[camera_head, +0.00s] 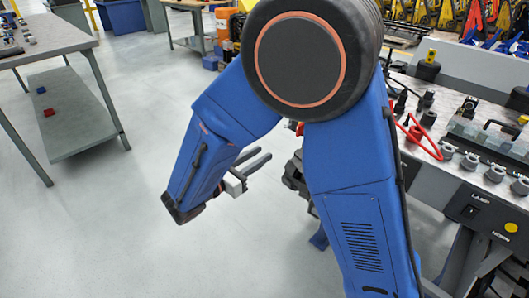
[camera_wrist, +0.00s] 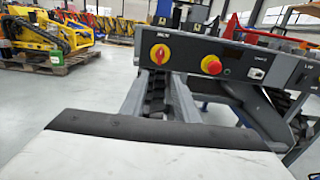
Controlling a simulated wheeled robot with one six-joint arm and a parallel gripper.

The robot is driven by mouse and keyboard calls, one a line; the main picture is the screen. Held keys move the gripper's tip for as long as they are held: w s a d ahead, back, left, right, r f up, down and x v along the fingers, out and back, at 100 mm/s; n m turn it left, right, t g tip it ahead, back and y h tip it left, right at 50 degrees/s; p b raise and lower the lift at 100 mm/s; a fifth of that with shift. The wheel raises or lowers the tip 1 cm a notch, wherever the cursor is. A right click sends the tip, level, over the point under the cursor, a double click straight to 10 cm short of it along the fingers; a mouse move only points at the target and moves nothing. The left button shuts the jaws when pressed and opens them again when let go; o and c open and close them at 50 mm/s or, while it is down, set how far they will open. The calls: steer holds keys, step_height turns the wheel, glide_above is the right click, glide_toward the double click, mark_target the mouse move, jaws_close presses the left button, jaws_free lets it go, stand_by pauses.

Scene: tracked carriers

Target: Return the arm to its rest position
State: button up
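My blue arm (camera_head: 350,200) is bent in front of the head camera, with its forearm pointing down and to the left. My gripper (camera_head: 264,152) sticks out to the right of the forearm's lower part, above open floor and left of the workbench. Its two grey fingers stand apart with nothing seen between them. In the wrist view my gripper (camera_wrist: 159,73) points at the front of a grey control panel (camera_wrist: 225,62) with red knobs on yellow plates. A dark ribbed track shows beyond the gap between the fingers. Part of the gripper is hidden by the forearm.
A workbench (camera_head: 455,180) with several grey fittings, a red cable and black parts stands close on the right. A grey table (camera_head: 45,38) with a lower shelf is at the left. Red and blue blocks lie on that shelf. The floor (camera_head: 100,230) at lower left is clear.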

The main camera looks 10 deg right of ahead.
steer(key=shift+s, duration=0.1)
stand_by(0.4)
steer(key=s+d+m+g+y, duration=0.1)
steer(key=s+d+m+g, duration=0.2)
steer(key=d, duration=0.3)
steer(key=s+d+r+m+g+y, duration=0.1)
steer(key=s+d+m+g+y, duration=0.2)
steer(key=d, duration=0.4)
steer(key=s+d+m+g, duration=0.3)
steer(key=d+m, duration=0.1)
steer(key=d, duration=0.2)
steer(key=s+d+r+m+t+y, duration=0.1)
steer(key=s+m+y, duration=0.4)
steer(key=s+m, duration=0.1)
steer(key=s+d+r+m+t+y, duration=0.1)
steer(key=s+m+t+y, duration=0.1)
steer(key=s+m+y, duration=0.3)
steer(key=shift+s+d+r+m+y, duration=0.35)
steer(key=shift+s+m, duration=0.9)
steer(key=shift+m, duration=0.85)
